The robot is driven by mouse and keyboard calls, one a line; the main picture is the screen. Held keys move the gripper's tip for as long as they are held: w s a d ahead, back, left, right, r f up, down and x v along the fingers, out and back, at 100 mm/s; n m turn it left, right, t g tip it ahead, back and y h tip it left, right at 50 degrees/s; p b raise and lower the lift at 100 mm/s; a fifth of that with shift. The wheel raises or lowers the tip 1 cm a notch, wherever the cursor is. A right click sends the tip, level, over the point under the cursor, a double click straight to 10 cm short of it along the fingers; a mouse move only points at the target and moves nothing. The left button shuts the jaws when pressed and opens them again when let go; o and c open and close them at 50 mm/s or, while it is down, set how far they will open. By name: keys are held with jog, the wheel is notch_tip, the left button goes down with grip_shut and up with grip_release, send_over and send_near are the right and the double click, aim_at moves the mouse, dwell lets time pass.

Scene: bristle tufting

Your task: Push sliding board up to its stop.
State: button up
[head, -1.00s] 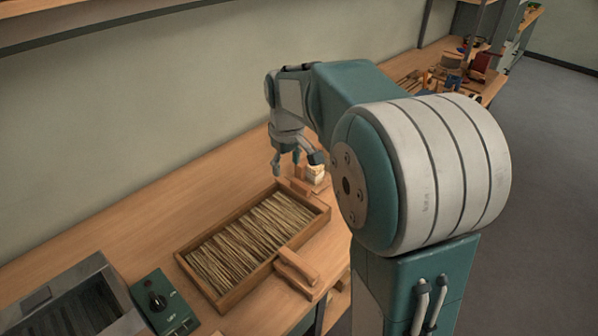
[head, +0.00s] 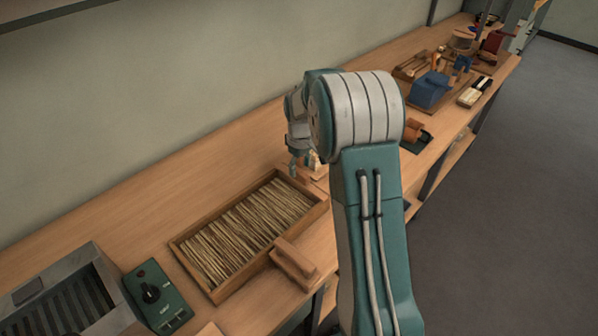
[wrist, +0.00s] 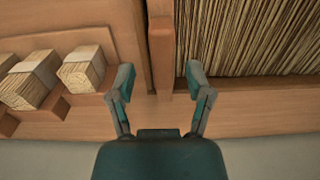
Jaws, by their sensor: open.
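The bristle tray (head: 196,275) is a shallow wooden box on the bench, filled with long tan fibres. A wooden block (head: 294,262) sits at its near right edge. In the wrist view the tray's bristles (wrist: 262,40) fill the upper right, and an upright wooden strip (wrist: 160,45) lies beside them. My gripper (wrist: 160,78) is open, its two fingers on either side of this strip's line. I cannot tell whether the strip is the sliding board, nor whether the fingers touch it. In the head view my gripper (head: 300,165) is above the tray's far right corner, partly hidden by my arm.
Several bristle-ended wooden blocks (wrist: 82,70) stand in a holder left of the strip. A green control box (head: 157,297) and a grey metal machine (head: 70,290) stand left of the tray. A blue item (head: 431,88) and other goods crowd the far bench. The bench behind the tray is clear.

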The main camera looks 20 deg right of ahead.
jog(key=shift+d+f, duration=0.2)
jog(key=shift+f, duration=0.8)
jog(key=shift+a+f, duration=0.15)
jog(key=shift+f, duration=0.05)
jog(key=shift+a, duration=0.45)
jog(key=shift+d, duration=0.15)
grip_shut()
jog(key=shift+d, duration=0.15)
jog(key=s+a, duration=0.2)
jog(key=a, duration=0.2)
jog(key=s+a, duration=0.1)
jog(key=a, duration=0.4)
jog(key=s+a, duration=0.2)
jog(key=a, duration=0.2)
jog(key=shift+s+a+f, duration=0.1)
jog(key=shift+s+a, duration=0.15)
jog(key=shift+s, duration=0.1)
jog(key=shift+d, duration=0.1)
